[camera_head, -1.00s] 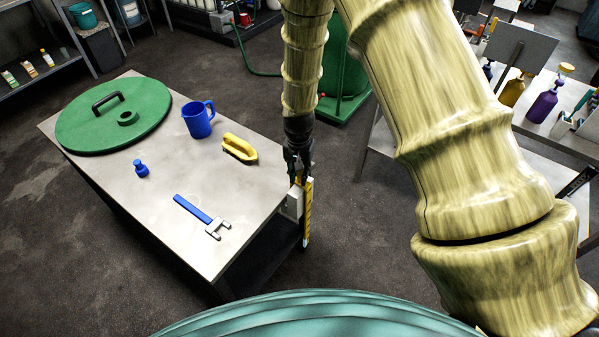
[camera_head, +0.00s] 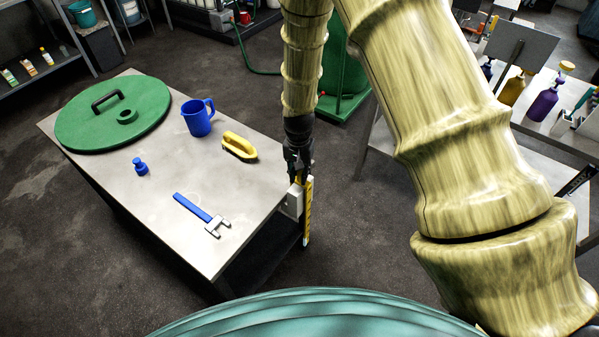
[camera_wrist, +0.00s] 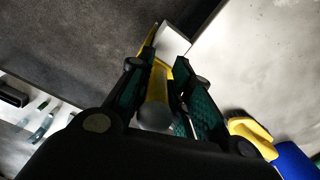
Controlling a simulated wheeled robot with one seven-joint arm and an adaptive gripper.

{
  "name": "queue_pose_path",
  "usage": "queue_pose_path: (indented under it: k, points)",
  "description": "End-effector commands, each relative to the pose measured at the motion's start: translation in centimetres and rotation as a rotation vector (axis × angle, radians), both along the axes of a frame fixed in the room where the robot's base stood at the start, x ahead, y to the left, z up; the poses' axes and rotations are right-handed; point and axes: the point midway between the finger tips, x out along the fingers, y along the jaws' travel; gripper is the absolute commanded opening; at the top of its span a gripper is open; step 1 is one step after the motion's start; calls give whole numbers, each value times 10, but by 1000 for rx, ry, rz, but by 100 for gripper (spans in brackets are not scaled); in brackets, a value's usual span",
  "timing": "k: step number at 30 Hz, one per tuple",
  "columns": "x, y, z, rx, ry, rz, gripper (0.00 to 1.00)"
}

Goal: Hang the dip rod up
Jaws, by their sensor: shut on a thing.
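The dip rod (camera_head: 307,222) is a yellow stick with dark markings, hanging roughly upright at the right edge of the grey table. My gripper (camera_head: 299,172) is shut on its upper part. In the wrist view the dip rod (camera_wrist: 157,84) runs between my fingers (camera_wrist: 157,92), with its rounded grey end towards the camera. A pale block (camera_head: 294,201) is at the table edge, right beside the rod; it also shows in the wrist view (camera_wrist: 172,44). I cannot tell whether the rod touches or hangs on this block.
A second bench with bottles (camera_head: 541,105) stands at right. Bare floor lies between.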

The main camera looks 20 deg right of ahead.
Motion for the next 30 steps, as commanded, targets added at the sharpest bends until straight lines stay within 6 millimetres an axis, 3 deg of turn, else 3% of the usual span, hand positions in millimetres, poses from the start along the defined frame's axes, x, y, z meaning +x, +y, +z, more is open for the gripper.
queue_pose_path:
  k: [4, 5, 9, 20, 30]
  points:
    - [0, 0, -1, 0, 0, 0, 0]
    - [0, 0, -1, -1, -1, 0, 24]
    - [0, 0, -1, 0, 0, 0, 46]
    - [0, 0, 1, -1, -1, 0, 46]
    - [2, 0, 43, 0, -4, 0, 46]
